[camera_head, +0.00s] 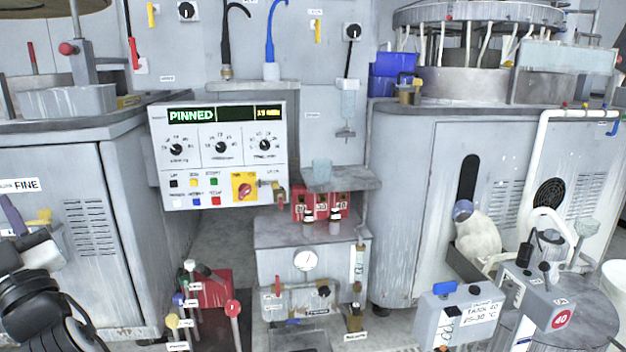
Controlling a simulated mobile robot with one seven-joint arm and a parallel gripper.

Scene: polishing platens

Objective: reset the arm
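A black rounded shape with a grey block at its upper end (42,308) fills the lower left corner and is cut off by the frame edge. It looks like the end of my arm with my gripper, but I cannot be sure. No pair of fingertips can be made out, and nothing is clearly held there. It is in front of the left grey cabinet (75,190), which is marked FINE. Whether it touches anything cannot be told.
A control panel (222,190) reading PINNED is at centre left. Below stand a grey bench unit (285,262) with a gauge and a red box (208,290). A large cabinet (405,190) is at right, with a grey control box (455,318) in front.

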